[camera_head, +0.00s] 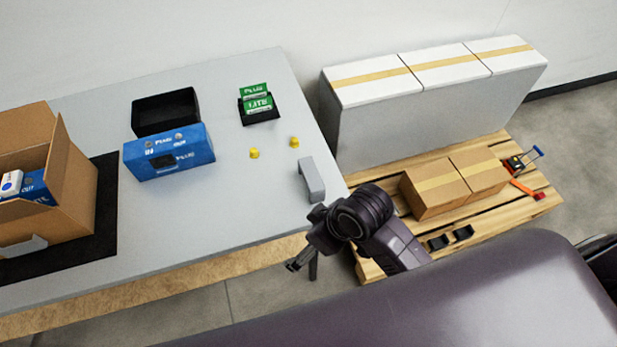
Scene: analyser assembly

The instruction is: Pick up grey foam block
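The grey foam block (312,180) lies on the grey table near its right edge, with a notched, bracket-like shape. My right gripper (304,267) hangs in front of the table's front right corner, below the block in the picture and apart from it. Its two dark fingers point down and stand apart, with nothing seen between them. My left gripper is not in view.
A blue box (190,153), black tray (166,110), green packs (257,103) and two yellow pieces (254,153) stand on the table (240,215). An open carton (75,190) is at left. A pallet (372,268) with cartons (436,190) and white boxes (420,100) adjoins at right.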

